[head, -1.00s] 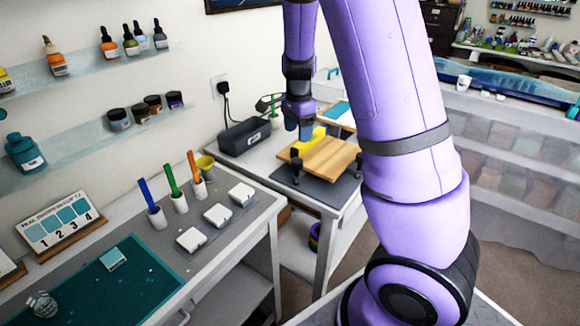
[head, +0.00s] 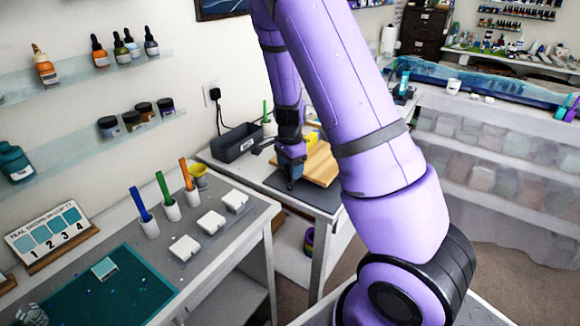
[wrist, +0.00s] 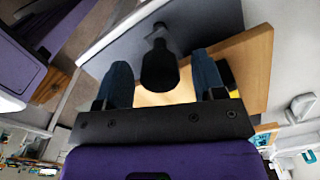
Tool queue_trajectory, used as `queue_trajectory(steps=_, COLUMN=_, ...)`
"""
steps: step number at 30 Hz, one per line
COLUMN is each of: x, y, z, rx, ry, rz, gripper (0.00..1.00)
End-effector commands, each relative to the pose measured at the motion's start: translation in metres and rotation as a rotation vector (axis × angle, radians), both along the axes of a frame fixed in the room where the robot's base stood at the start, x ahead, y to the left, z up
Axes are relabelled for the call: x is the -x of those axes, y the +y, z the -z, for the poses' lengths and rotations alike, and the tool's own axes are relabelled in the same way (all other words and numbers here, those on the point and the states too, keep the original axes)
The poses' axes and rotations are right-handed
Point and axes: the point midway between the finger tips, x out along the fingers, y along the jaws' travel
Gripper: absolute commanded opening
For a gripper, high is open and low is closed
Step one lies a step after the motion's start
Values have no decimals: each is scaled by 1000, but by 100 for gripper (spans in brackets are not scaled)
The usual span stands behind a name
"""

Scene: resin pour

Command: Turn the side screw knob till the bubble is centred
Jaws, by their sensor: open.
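A wooden board (head: 321,168) lies raised over a dark grey mat (head: 303,196) on the far white table; it also shows in the wrist view (wrist: 251,62). The yellow level (head: 314,136) on it is mostly hidden behind my arm, and I cannot see its bubble. A black screw knob (wrist: 158,67) stands at the board's edge in the wrist view. My gripper (wrist: 162,64) is open, with one blue finger on each side of the knob and a gap on both sides. In the head view my gripper (head: 291,165) covers that knob.
A black bin (head: 237,142) stands behind the board on the same table. The near bench holds several white blocks (head: 211,222), coloured sticks in white cups (head: 172,208) and a teal mat (head: 105,290).

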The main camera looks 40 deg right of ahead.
Motion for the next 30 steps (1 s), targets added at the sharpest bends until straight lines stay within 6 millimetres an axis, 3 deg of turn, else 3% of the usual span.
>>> queue_trajectory(steps=4, x=0, y=0, z=0, rx=0, ry=0, rz=0, gripper=63)
queue_trajectory(steps=11, x=0, y=0, z=0, rx=0, ry=0, rz=0, gripper=14)
queue_trajectory(steps=22, x=0, y=0, z=0, rx=1, ry=-1, rz=-50, gripper=14)
queue_trajectory(steps=30, x=0, y=-1, z=-1, rx=2, ry=-4, rz=-225, gripper=14)
